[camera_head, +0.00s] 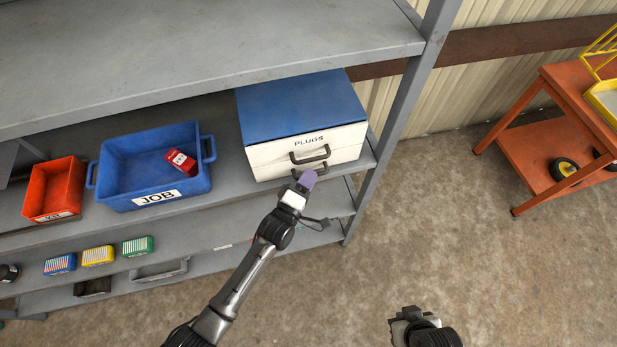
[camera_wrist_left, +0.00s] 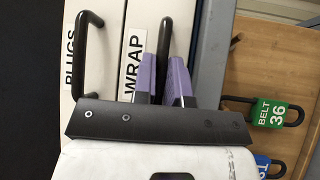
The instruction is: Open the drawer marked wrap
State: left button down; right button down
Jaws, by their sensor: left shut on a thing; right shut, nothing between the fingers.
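A blue-topped cabinet (camera_head: 300,100) with white drawer fronts stands on the shelf. Its upper drawer (camera_head: 268,153) is marked PLUGS. The drawer marked WRAP (camera_wrist_left: 133,25) is the lower one; its label is hidden in the head view but reads clearly, turned sideways, in the left wrist view. Its front looks about flush with the upper one. My left gripper (camera_head: 306,180), with purple fingers, is shut on the black wrap drawer handle (camera_wrist_left: 165,38). The plugs handle (camera_wrist_left: 85,50) is beside it, apart from the fingers. My right gripper (camera_head: 406,318) is shut and empty, low over the floor.
A blue JOB bin (camera_head: 125,180) holding a red box (camera_head: 180,161) and a red bin (camera_head: 53,188) stand left of the cabinet. A shelf post (camera_head: 385,135) rises right of it. An orange cart (camera_head: 540,160) stands far right. The floor in front is clear.

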dwell(0.3)
pick_arm(q)
jog(key=s+d+p, duration=0.2)
jog(key=s+p, duration=0.1)
jog(key=s, duration=0.6)
jog(key=s+d+p, duration=0.3)
jog(key=s, duration=0.6)
jog(key=shift+s+d, duration=0.2)
jog(key=shift+d, duration=0.1)
jog(key=c, duration=1.2)
grip_release()
jog(key=shift+o, duration=0.2)
